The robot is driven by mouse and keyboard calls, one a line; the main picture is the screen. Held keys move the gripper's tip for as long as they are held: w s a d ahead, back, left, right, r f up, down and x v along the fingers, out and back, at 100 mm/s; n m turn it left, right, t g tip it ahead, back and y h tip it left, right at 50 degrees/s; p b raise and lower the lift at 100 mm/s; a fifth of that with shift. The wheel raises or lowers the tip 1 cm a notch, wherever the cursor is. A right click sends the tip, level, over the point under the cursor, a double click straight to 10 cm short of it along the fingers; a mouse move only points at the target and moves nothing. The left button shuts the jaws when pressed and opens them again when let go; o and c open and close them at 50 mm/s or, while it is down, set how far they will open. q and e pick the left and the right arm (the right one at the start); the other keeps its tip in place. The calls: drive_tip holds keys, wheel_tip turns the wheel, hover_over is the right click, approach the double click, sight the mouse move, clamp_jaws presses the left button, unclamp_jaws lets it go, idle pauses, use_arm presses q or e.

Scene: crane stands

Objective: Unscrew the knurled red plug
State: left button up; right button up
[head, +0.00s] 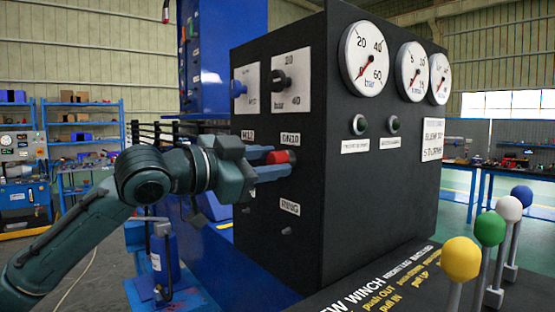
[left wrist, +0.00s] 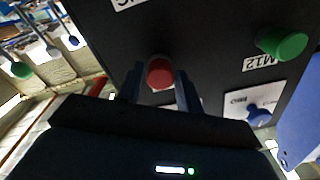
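The red plug (head: 279,157) sticks out of the side face of the black panel box (head: 378,190), by the DN10 label. In the left wrist view the red plug (left wrist: 160,73) shows its round end face toward me. My left gripper (head: 281,164) reaches in from the left, its two fingers pointing at the panel on either side of the plug. In the left wrist view the fingers of this gripper (left wrist: 160,82) stand apart with the plug between them, and a narrow gap seems to show on each side. The fingers partly hide the plug in the head view. My right gripper is not in view.
A green plug (left wrist: 284,45) sits by the M12 label in the left wrist view. Above are a blue knob (head: 238,88) and a black knob (head: 281,81). Ball-topped levers, one yellow (head: 460,259), stand at the front right.

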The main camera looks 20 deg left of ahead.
use_arm(q)
drive_tip(key=c, duration=0.7)
drive_tip(key=shift+s, duration=0.1)
drive_tip(key=n+p, duration=0.1)
drive_tip(key=n, duration=0.4)
drive_tip(key=n+p, duration=0.1)
drive_tip(key=n, duration=0.2)
drive_tip(key=shift+n, duration=1.2)
